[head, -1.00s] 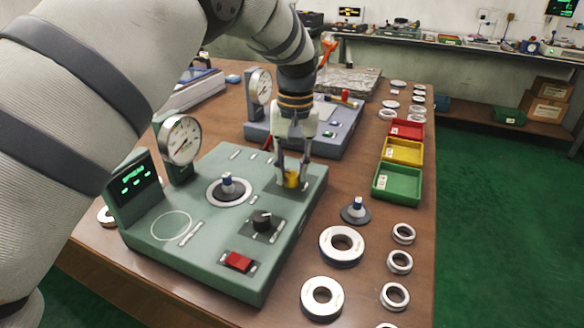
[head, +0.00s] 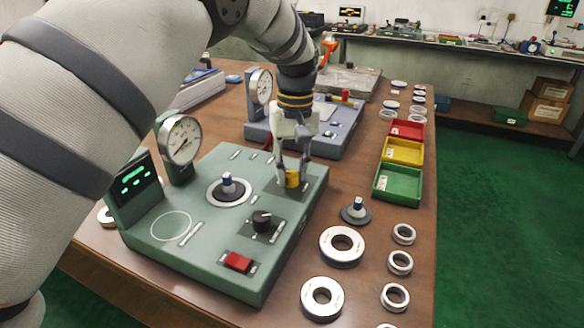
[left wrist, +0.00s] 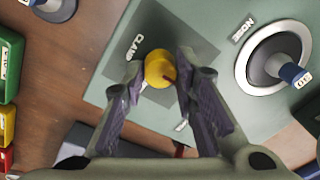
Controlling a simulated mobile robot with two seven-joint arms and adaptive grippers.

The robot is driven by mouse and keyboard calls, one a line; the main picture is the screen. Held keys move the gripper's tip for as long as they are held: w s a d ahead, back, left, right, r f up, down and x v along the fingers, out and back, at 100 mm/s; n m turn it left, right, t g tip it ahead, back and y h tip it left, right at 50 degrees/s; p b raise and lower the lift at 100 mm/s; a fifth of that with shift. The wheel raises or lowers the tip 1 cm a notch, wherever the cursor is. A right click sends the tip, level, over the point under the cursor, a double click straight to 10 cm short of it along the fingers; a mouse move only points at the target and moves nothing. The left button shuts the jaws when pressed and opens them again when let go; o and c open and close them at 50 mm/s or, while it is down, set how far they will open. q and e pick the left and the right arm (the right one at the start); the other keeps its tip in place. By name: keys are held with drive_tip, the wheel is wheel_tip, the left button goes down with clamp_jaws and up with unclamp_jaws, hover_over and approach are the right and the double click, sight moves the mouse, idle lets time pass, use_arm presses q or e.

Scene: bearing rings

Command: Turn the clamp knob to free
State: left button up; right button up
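The yellow clamp knob (head: 292,180) sits on a dark square plate at the far right part of the green gauge station (head: 205,262). In the left wrist view the knob (left wrist: 158,68) shows from above, with a dark red mark on its rim and the label "CLAMP" beside it. My left gripper (head: 293,183) points down over the station, one finger on each side of the knob. In the left wrist view its fingertips (left wrist: 160,72) lie against the knob's two sides, with no clear gap. My right gripper is out of view.
On the station are a ring-shaped seat with a blue-tipped post (head: 228,185), a black knob (head: 262,220), a red switch (head: 238,262) and a dial gauge (head: 180,139). Metal rings (head: 341,246) and red, yellow and green trays (head: 397,183) lie to the right.

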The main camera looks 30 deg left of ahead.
sight(294, 174)
use_arm(q)
drive_tip(key=shift+o, duration=1.3)
wheel_tip(294, 174, up, 12)
drive_tip(key=shift+d, duration=0.15)
drive_tip(key=shift+w, duration=0.1)
